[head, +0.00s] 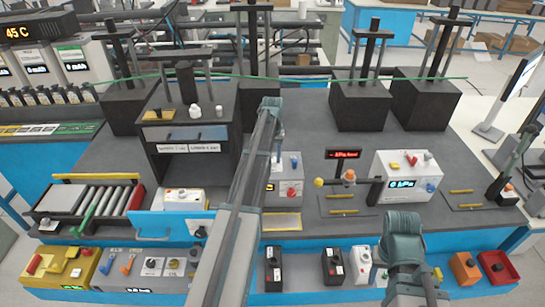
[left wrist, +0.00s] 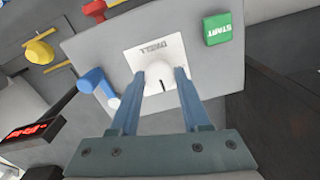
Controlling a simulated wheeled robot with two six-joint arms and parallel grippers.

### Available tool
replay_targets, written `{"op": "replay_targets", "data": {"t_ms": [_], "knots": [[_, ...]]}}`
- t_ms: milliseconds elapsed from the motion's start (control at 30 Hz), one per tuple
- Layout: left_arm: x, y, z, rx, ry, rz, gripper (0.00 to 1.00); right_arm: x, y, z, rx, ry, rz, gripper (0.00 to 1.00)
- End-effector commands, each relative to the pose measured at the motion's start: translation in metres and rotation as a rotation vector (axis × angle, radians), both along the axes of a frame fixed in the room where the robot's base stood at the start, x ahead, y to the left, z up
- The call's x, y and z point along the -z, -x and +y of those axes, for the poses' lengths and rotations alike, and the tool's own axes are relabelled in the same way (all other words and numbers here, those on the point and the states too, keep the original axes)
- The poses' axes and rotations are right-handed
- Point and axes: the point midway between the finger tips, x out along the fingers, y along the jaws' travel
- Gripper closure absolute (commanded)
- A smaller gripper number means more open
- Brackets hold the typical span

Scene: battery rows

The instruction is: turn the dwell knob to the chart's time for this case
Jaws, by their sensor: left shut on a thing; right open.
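The white dwell knob (left wrist: 159,72) sits on a white plate labelled DWELL in the left wrist view. My left gripper (left wrist: 160,80) is shut on this knob, with one finger on either side of it. A dark index line shows below the knob. In the head view my left gripper (head: 279,152) is over the grey control box (head: 294,162), and my own arm partly hides it. My right gripper (head: 402,240) is low at the front right, apart from the panel and empty; its fingers are hard to make out. I cannot make out a readable time chart.
A green START button (left wrist: 223,28) and a blue lever (left wrist: 97,87) are close beside the knob. A red-lit display (head: 343,154) and a yellow ball (head: 319,182) stand right of the box. A white kPa box (head: 405,168) is further right.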

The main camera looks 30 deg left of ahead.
Motion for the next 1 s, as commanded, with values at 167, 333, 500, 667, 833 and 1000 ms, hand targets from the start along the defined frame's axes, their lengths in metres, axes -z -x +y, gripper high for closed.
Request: {"op": "replay_targets", "data": {"t_ms": [167, 333, 500, 667, 833, 1000], "knots": [[0.0001, 0.0003, -0.0002, 0.026, 0.000, 0.001, 1.00, 0.0001, 0.0000, 0.0000, 0.000, 0.000, 0.000, 0.50], [0.0001, 0.0003, -0.0002, 0.032, 0.000, 0.001, 1.00, 0.0001, 0.0000, 0.0000, 0.000, 0.000, 0.000, 0.50], [0.0001, 0.0003, -0.0002, 0.032, 0.000, 0.001, 1.00, 0.0001, 0.0000, 0.0000, 0.000, 0.000, 0.000, 0.50], [0.0001, 0.0003, -0.0002, 0.031, 0.000, 0.001, 0.41, 0.0001, 0.0000, 0.0000, 0.000, 0.000, 0.000, 0.50], [0.0001, 0.0003, -0.0001, 0.031, 0.000, 0.001, 0.23, 0.0001, 0.0000, 0.0000, 0.000, 0.000, 0.000, 0.50], [0.0000, 0.0002, -0.0001, 0.031, 0.000, 0.000, 0.23, 0.0000, 0.0000, 0.0000, 0.000, 0.000, 0.000, 0.50]]}}
